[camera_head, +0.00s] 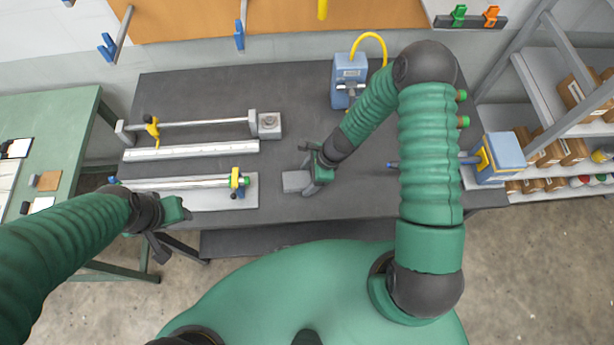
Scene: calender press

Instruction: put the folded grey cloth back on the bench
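The folded grey cloth (295,182) shows as a small light grey pad over the front middle of the dark bench (300,110). My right gripper (312,181) reaches down from the right and is at the cloth's right end, with its dark fingers beside or around it. The fingers partly hide that end. I cannot tell whether they grip it, or whether the cloth touches the bench top. My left gripper (172,236) is near the bench's front left edge, its fingers apart and nothing seen between them.
Rail fixtures with a silver roller (190,183) and another bar (205,124) fill the bench's left half. A blue device (349,80) with a yellow hose stands at the back. A blue-ended tool (500,158) is at the right edge. A green table (60,130) stands left, shelves (550,75) right.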

